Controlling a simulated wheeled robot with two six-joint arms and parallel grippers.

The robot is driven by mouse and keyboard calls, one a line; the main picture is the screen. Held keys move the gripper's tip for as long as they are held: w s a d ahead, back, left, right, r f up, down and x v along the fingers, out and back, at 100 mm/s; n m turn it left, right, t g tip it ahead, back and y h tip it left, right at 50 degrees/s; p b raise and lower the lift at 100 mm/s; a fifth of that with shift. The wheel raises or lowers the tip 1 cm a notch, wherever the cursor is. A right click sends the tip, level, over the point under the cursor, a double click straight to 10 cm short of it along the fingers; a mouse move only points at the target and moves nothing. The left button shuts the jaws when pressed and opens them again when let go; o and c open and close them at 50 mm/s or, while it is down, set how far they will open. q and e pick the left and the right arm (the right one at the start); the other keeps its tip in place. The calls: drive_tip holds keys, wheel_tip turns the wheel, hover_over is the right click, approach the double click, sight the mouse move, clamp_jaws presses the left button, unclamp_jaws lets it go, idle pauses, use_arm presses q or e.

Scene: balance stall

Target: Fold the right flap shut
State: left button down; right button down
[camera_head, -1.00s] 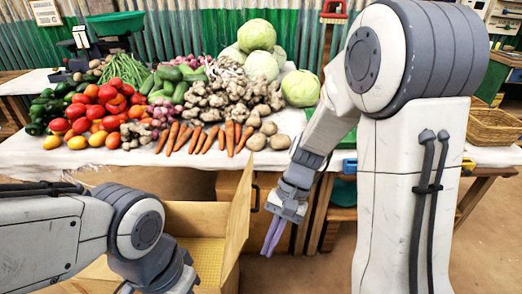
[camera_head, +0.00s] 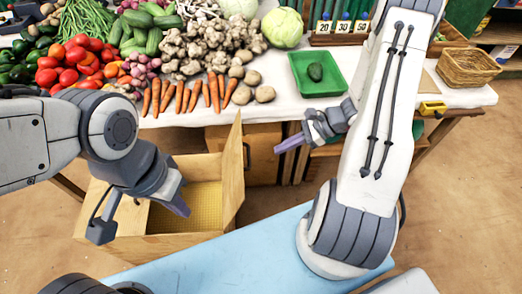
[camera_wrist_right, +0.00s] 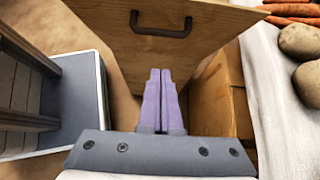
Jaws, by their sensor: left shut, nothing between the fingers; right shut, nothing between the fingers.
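An open cardboard box (camera_head: 155,246) stands on the floor in front of the stall table. Its right flap (camera_head: 232,172) stands up, leaning slightly outward, with a dark handle (camera_head: 247,155) on its outer face. The flap and handle also show in the right wrist view (camera_wrist_right: 165,62). My right gripper (camera_head: 278,149) is shut and empty to the right of the flap, fingers pointing left at its outer face with a gap between. My left gripper (camera_head: 184,211) is shut and empty, low over the box opening and hiding part of it.
The table's white cloth (camera_head: 215,125) lies behind the box, with carrots (camera_head: 180,98), potatoes (camera_head: 265,94) and other vegetables near its edge. A green tray (camera_head: 318,88) holding a cucumber and a wicker basket (camera_head: 468,66) are to the right.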

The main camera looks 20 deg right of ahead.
drive_tip(key=w+a+f, duration=0.1)
drive_tip(key=a, duration=0.5)
drive_tip(key=shift+w+a+f, duration=0.15)
drive_tip(key=shift+w+f, duration=0.05)
drive_tip(key=shift+w, duration=0.15)
